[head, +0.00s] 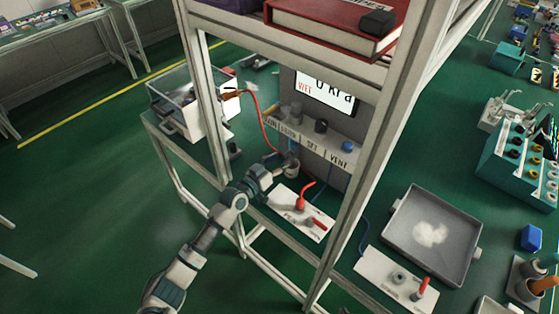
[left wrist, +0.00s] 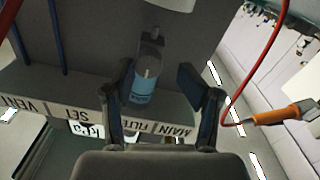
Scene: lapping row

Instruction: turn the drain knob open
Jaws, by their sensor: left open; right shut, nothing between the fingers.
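In the left wrist view, which is upside down, a clear filter bowl (left wrist: 147,88) with a blue band hangs from the panel (left wrist: 60,85) near the "MAIN" and "FILTER" labels. A small dark part (left wrist: 157,35) beyond its free end looks like the drain knob; its turned position cannot be told. My left gripper (left wrist: 157,78) is open, its fingers on either side of the bowl's line, and nothing is held. In the head view my left gripper (head: 279,171) is at the bowl (head: 291,167), under the labelled panel; the knob cannot be made out there. My right gripper is not in view.
Rack posts (head: 205,95) stand close to my left arm. A red hose (head: 262,120) hangs left of the bowl. A grey tray (head: 460,262) with white powder is at right. A red binder (head: 330,22) lies above.

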